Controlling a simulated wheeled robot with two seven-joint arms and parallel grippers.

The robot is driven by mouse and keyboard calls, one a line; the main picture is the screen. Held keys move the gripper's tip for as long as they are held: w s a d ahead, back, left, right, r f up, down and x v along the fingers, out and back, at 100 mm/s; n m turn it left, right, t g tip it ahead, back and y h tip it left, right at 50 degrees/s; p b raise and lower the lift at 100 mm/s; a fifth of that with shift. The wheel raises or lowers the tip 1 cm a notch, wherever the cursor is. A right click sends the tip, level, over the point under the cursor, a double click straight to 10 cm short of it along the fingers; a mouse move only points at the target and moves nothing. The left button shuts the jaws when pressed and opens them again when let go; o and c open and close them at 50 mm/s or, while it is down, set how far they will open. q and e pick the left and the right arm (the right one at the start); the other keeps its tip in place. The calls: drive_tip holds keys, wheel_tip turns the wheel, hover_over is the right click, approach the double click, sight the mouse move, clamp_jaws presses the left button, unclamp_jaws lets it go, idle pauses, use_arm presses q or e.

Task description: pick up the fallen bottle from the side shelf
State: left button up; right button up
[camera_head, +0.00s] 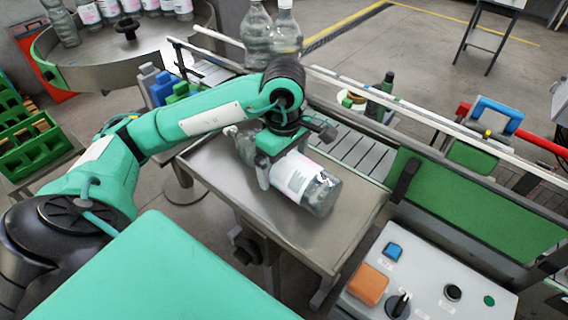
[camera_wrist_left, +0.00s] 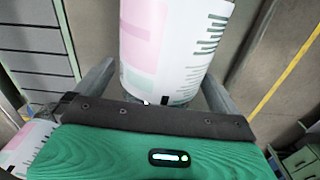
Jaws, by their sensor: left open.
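The fallen bottle (camera_head: 297,178) lies on its side on the bare metal side shelf (camera_head: 345,225) in the head view. It is clear, with a white and pink label, and its base points to the lower right. My left gripper (camera_head: 278,160) is down over the bottle and hides its middle. In the left wrist view the bottle's label (camera_wrist_left: 170,45) fills the gap between the two grey fingers of my left gripper (camera_wrist_left: 157,85). The fingers are apart, one on each side of it. I cannot tell whether either touches it. My right gripper is out of view.
Two clear bottles (camera_head: 285,38) stand behind the shelf. A rail and conveyor (camera_head: 350,145) run along its far side. A control panel (camera_head: 430,285) is at lower right. A round table (camera_head: 100,72) with several bottles and a green crate (camera_head: 40,145) are at left.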

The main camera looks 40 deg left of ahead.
use_arm(q)
drive_tip(key=shift+f, duration=0.35)
drive_tip(key=c, duration=2)
drive_tip(key=shift+w, duration=0.1)
drive_tip(key=shift+r, duration=0.15)
